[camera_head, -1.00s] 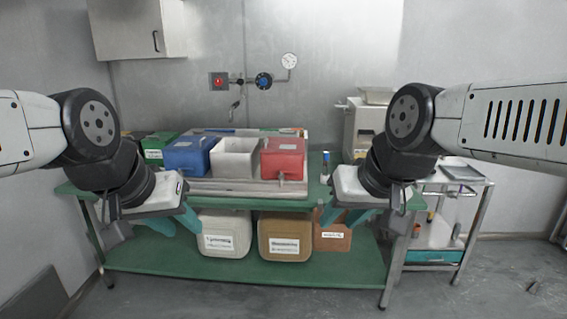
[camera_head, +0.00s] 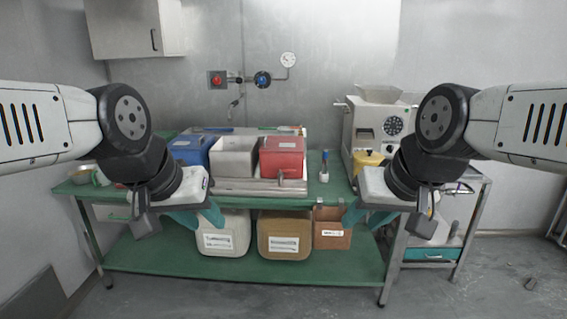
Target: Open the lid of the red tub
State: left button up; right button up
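The red tub (camera_head: 282,160) stands on the green table, at the right end of the row of tubs. Its lid (camera_head: 284,142) looks shut, and a small metal catch (camera_head: 281,177) shows on its front. My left gripper (camera_head: 203,220) is in front of the table, left of and lower than the red tub. Its teal fingers are spread apart and empty. My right gripper (camera_head: 364,218) is in front of the table's right part, right of and lower than the red tub. Its fingers are also apart and empty.
A white open tub (camera_head: 233,158) and a blue tub (camera_head: 190,150) stand left of the red one. A grinder (camera_head: 377,125) stands at the table's right. Bins (camera_head: 284,238) sit on the green lower shelf (camera_head: 240,268). A metal cart (camera_head: 440,250) is at the right.

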aim_at(287, 144)
jog(key=i+u, duration=0.15)
jog(key=i, duration=0.35)
jog(key=i+l+u, duration=0.15)
jog(key=i, duration=0.3)
jog(key=i+l+u, duration=0.2)
jog(key=i, duration=0.3)
jog(key=i+l+u, duration=0.15)
jog(key=i, duration=0.3)
